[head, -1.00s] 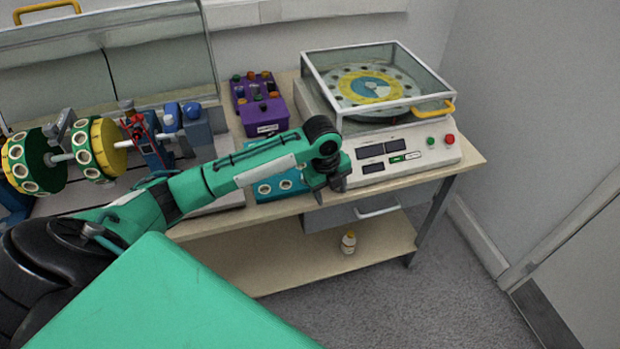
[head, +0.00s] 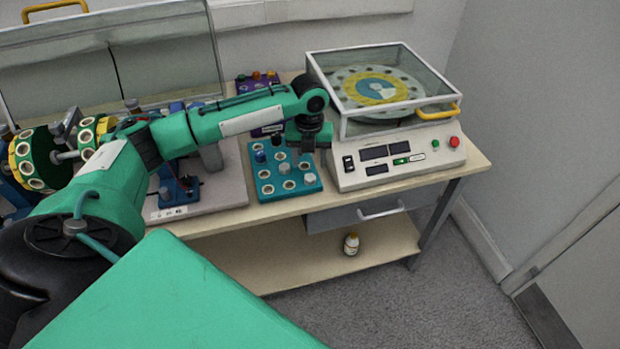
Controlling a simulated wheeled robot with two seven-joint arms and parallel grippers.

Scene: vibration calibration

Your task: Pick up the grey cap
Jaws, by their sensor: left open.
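A teal rack (head: 275,196) with round white-rimmed holes sits near the front edge of the table. Light grey caps stand in it: one in the middle (head: 284,169) and one at the front right corner (head: 309,179). A blue cap (head: 260,156) is at the rack's left and a dark cap (head: 277,139) at its back. My left gripper (head: 310,150) is open and points down above the rack's back right part, apart from the grey caps. It hides part of the rack's back right. My right gripper is out of view.
A white machine (head: 407,172) with a glass-lidded turntable (head: 376,87) stands close to the right. A purple box (head: 258,79) is behind my arm. A wheel rig (head: 40,160) is at the left. A bottle (head: 351,243) stands on the lower shelf.

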